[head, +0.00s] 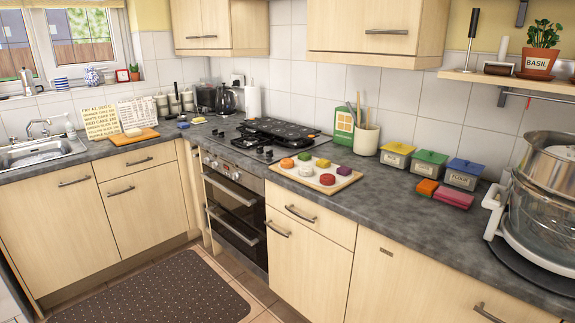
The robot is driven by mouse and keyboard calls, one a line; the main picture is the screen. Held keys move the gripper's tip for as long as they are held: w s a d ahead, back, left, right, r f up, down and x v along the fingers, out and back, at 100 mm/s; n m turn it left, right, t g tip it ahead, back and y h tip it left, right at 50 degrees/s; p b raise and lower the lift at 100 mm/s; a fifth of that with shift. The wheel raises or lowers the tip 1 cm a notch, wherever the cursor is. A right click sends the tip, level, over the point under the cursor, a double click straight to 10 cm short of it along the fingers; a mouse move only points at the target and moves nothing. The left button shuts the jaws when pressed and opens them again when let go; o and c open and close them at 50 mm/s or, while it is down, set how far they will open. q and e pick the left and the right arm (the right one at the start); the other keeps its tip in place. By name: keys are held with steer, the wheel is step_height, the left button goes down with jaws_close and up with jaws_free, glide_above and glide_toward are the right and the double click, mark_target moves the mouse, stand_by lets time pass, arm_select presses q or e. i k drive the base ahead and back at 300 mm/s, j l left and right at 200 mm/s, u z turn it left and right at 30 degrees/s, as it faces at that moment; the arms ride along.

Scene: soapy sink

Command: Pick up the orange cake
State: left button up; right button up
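The orange cake (287,163) is a small round orange piece. It sits at the left end of a pale tray (290,175) on the counter, right of the stove. Several other small cakes share the tray: a green one (304,156), a yellow one (323,163), a pale one (306,171), a red one (327,179) and a purple one (343,171). The orange cake is unobstructed. Neither of my grippers shows in the head view.
A black stove (255,140) lies just left of the tray. A utensil crock (366,140) and a green box (343,127) stand behind it. Lidded canisters (429,163) and orange and pink pieces (453,198) are to the right. Counter (385,200) between is clear.

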mark_target(285, 163)
steer(key=i+j+z, duration=0.1)
steer(key=i+j, duration=0.55)
steer(key=i, duration=0.1)
